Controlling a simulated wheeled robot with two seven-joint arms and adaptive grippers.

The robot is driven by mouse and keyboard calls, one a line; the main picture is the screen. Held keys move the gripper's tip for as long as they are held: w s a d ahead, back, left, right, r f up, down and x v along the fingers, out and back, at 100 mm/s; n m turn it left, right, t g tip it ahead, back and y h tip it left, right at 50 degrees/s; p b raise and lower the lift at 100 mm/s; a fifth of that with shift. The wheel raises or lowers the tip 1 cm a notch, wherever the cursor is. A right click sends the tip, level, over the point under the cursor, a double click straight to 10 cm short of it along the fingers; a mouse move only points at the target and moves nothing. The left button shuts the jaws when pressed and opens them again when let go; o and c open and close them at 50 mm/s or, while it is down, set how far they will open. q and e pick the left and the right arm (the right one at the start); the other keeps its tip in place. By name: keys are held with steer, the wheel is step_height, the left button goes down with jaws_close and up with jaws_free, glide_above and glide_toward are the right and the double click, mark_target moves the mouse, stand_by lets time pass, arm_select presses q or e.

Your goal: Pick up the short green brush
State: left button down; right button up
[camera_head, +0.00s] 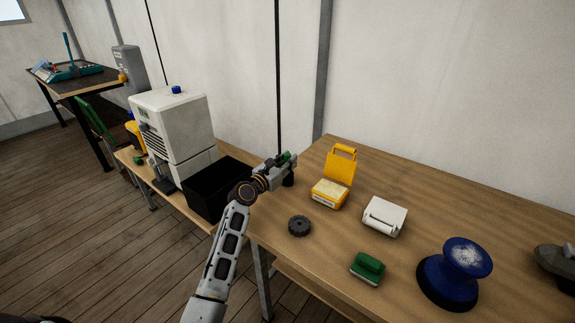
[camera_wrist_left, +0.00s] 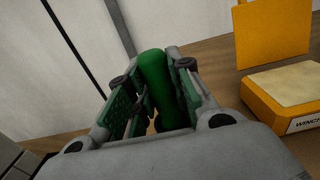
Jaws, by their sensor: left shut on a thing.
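My left gripper (camera_head: 283,165) is shut on the short green brush at the left back corner of the wooden table. In the left wrist view the brush's rounded green handle (camera_wrist_left: 156,85) stands between the two fingers (camera_wrist_left: 152,100). Its lower end is hidden by the gripper. In the head view only a bit of green shows at the fingers, with a dark piece just below them. I cannot tell whether it touches the table.
On the wooden table (camera_head: 480,190) are a yellow open case (camera_head: 330,193), a white device (camera_head: 384,216), a black knobbed disc (camera_head: 299,226), a green block with a pale base (camera_head: 368,267) and a blue spool (camera_head: 455,275). A black bin (camera_head: 212,190) stands left, beside a white machine (camera_head: 172,120).

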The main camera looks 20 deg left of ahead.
arm_select(q)
step_height(320, 180, up, 9)
steer(key=shift+f+p, duration=0.15)
steer(key=shift+p, duration=0.75)
steer(key=shift+r, duration=0.55)
arm_select(e)
steer(key=shift+s+a+r, duration=0.45)
steer(key=shift+a, duration=0.15)
steer(key=shift+s+a+r, duration=0.45)
steer(key=shift+a, duration=0.15)
steer(key=shift+w, duration=0.95)
steer(key=shift+s, duration=0.1)
steer(key=shift+s+d, duration=0.3)
steer(key=shift+s, duration=0.6)
